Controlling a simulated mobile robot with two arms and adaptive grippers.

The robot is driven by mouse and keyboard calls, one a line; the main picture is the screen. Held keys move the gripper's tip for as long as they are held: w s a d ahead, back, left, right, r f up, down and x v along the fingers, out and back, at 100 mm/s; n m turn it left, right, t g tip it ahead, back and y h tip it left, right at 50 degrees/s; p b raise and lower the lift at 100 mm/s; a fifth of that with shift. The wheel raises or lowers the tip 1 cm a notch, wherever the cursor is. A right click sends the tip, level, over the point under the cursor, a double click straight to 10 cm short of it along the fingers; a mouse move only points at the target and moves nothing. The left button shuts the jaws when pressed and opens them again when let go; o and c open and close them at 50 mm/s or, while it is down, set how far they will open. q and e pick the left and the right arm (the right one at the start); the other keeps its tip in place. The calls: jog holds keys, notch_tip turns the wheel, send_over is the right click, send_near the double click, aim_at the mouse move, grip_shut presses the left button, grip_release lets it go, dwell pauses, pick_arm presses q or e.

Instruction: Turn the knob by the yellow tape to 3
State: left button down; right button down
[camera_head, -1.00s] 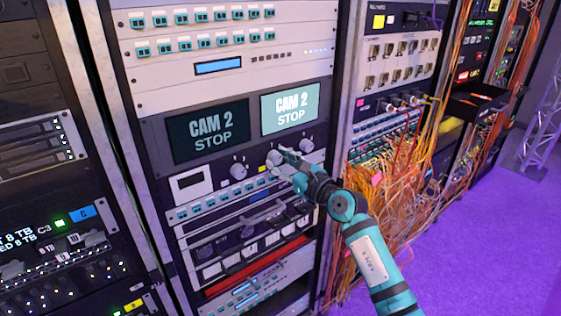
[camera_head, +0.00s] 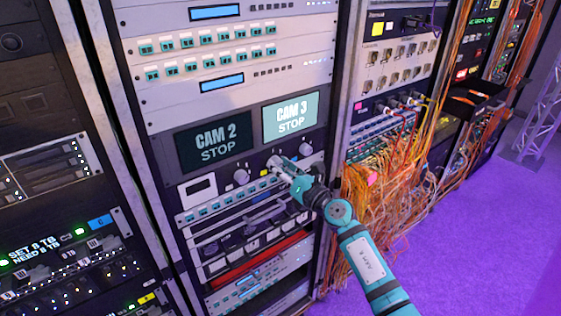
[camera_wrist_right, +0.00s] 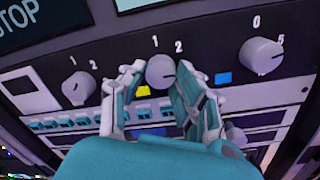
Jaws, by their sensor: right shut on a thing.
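The grey knob by the yellow tape (camera_wrist_right: 160,72) is the middle one of three on the rack panel. The yellow tape (camera_wrist_right: 143,91) is just below it; it also shows in the head view (camera_head: 263,172). My right gripper (camera_wrist_right: 162,82) is shut on this knob, one finger on each side. Marks 1 and 2 show above the knob; its right side is behind a finger. A dark pointer line on it seems to point right. The lit screen (camera_head: 290,117) above reads CAM 3 STOP. My left gripper is not in view.
The dimmer screen (camera_head: 214,143) reads CAM 2 STOP. A left knob (camera_wrist_right: 77,88) and a right knob (camera_wrist_right: 260,58), with blue tape (camera_wrist_right: 223,77) near the latter, flank my fingers. Orange cables (camera_head: 385,190) hang to the right of my arm.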

jog(key=shift+m+p, duration=0.3)
jog(key=shift+m, duration=0.3)
jog(key=c, duration=1)
grip_release()
jog(key=shift+o, duration=0.2)
jog(key=v, duration=1.2)
jog(key=shift+f, duration=0.1)
